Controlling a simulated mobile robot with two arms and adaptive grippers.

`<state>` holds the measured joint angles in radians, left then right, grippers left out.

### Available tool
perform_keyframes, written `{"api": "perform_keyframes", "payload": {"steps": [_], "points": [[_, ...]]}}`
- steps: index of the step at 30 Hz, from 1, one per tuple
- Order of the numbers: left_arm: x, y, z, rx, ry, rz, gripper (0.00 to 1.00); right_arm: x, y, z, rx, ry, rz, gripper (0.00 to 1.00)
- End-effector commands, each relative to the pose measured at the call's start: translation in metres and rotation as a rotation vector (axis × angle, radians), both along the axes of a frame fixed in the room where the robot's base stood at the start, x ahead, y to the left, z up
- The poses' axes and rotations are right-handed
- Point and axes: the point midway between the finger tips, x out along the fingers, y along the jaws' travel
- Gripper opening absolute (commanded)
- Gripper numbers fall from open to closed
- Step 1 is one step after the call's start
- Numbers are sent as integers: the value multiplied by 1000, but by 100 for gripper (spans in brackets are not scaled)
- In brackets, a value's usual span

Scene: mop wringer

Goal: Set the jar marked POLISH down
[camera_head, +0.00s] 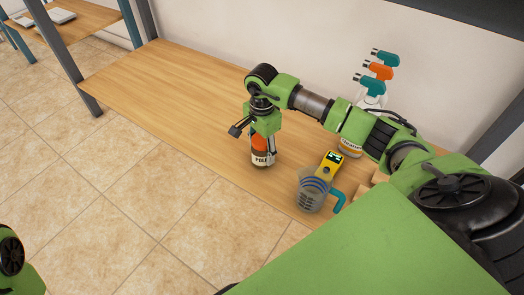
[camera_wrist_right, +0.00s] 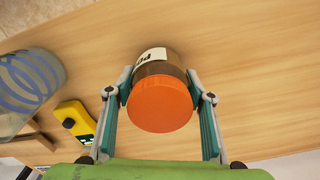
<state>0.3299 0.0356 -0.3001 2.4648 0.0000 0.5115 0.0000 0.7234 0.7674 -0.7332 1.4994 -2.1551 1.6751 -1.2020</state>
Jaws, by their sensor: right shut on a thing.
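The jar marked POLISH (camera_head: 262,160) is dark, with an orange lid and a pale label whose lettering shows only in part. It is upright over the front part of the wooden table (camera_head: 170,85). My right gripper (camera_head: 264,143) is shut on it from above. In the right wrist view the two fingers of the gripper (camera_wrist_right: 160,93) lie on either side of the jar (camera_wrist_right: 160,103), its orange lid towards the camera. I cannot tell whether its base touches the wood. My left gripper is not in view.
A clear jug (camera_head: 311,192) with blue rings and a teal handle stands right of the jar. Beside it is a yellow device (camera_head: 331,164). A labelled container (camera_head: 350,148) and spray bottles (camera_head: 378,72) stand farther back. The table's left part is clear.

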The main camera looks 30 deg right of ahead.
Motion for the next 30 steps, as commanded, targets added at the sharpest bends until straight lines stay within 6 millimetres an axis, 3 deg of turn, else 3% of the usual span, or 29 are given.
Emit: {"api": "perform_keyframes", "payload": {"steps": [7, 8, 9, 21, 26, 30], "points": [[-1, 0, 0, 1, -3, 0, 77, 0, 0, -3, 0, -1, 0, 20], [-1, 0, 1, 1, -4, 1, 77, 0, 0, -3, 0, 0, 0, 57], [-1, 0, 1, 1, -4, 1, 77, 0, 0, -2, 0, 0, 0, 66], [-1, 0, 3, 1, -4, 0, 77, 0, 0, 2, 0, 0, -1, 66], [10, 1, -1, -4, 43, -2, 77, 0, -1, 25, -3, -2, -2, 66], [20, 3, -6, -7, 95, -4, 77, 1, -1, 56, -2, -3, 0, 66]]}}
